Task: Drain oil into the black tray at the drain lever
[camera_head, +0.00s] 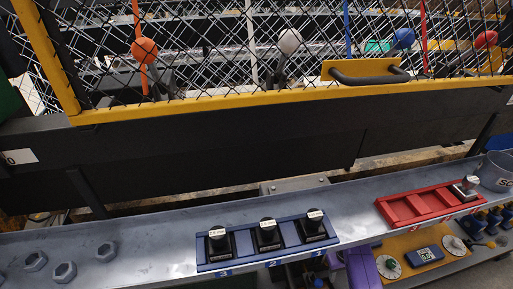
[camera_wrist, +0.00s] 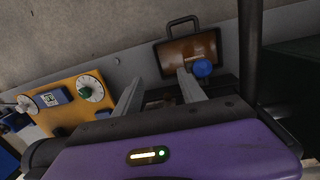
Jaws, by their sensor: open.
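In the wrist view, my gripper (camera_wrist: 158,80) is open, with its two grey fingers apart and nothing seen between them. A dark-framed tray (camera_wrist: 174,51) with a brown inside and a black handle lies beyond the fingertips, up and right. A round blue knob (camera_wrist: 202,69) shows just right of the right finger, at the tray's lower edge; it may be the drain lever's end, and its stem is hidden. I cannot tell whether the finger touches it. In the head view, a purple part of my arm shows at the bottom, and the fingers cannot be made out.
A yellow panel with dials (camera_wrist: 78,110) lies left of my gripper. A dark post (camera_wrist: 250,50) stands close on the right. In the head view, a grey shelf holds a blue rack (camera_head: 205,255), a red tray (camera_head: 425,205) and hex nuts (camera_head: 64,272). A chain-link fence stands behind.

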